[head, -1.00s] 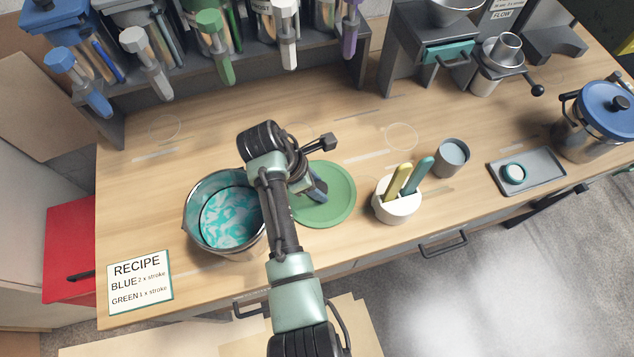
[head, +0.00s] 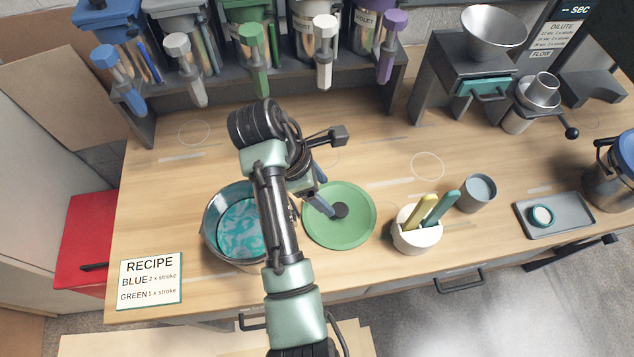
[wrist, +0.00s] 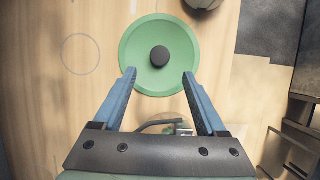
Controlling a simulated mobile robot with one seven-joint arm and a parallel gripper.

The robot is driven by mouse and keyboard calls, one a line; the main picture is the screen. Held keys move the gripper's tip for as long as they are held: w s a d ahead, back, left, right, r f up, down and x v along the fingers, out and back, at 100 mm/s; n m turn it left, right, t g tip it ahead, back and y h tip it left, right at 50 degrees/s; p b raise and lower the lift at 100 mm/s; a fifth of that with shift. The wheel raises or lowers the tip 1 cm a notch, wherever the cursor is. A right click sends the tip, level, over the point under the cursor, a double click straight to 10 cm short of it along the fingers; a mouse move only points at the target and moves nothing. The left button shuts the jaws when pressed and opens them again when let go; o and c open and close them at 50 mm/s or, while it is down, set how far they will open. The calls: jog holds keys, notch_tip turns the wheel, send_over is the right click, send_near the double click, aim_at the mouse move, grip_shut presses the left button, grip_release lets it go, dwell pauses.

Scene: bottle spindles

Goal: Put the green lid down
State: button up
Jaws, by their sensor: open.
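The green lid (head: 355,232) lies flat on the wooden table, just right of the metal pot. Its dark knob (head: 341,210) shows at its middle, and in the wrist view the whole lid (wrist: 178,74) is in sight with its knob (wrist: 159,56) uncovered. My gripper (head: 325,212) is above the lid's left part in the head view. In the wrist view my gripper (wrist: 160,78) has its two blue fingers spread wide, with nothing between them. The knob lies beyond the fingertips, apart from both.
The pot (head: 209,226) holds blue-and-white paint, partly hidden by my arm. A white holder (head: 417,238) with two handles and a grey cup (head: 477,193) stand right of the lid. A recipe card (head: 151,281) lies front left. Dispensers line the back.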

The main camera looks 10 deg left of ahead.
jog(key=shift+p+v, duration=0.35)
jog(key=shift+v, duration=1.25)
jog(key=w+r+m+t+y, duration=0.1)
jog(key=w+r+m+t, duration=0.35)
jog(key=r, duration=0.55)
jog(key=w+r+m+t+y, duration=0.25)
jog(key=r+t, duration=0.25)
jog(key=r, duration=0.5)
jog(key=w+r+m+t+y, duration=0.1)
jog(key=w+r+m+t, duration=0.35)
jog(key=r, duration=0.55)
jog(key=s+d+r+m+t, duration=0.2)
jog(key=s+r+m+t, duration=0.3)
jog(key=r, duration=0.9)
jog(key=s+d+r+m+t, duration=0.3)
jog(key=s+r+m+t, duration=0.2)
jog(key=s+r, duration=0.7)
notch_tip(320, 180, up, 2)
jog(key=shift+t, duration=1)
jog(key=shift+s+f, duration=0.1)
jog(key=shift+f, duration=0.05)
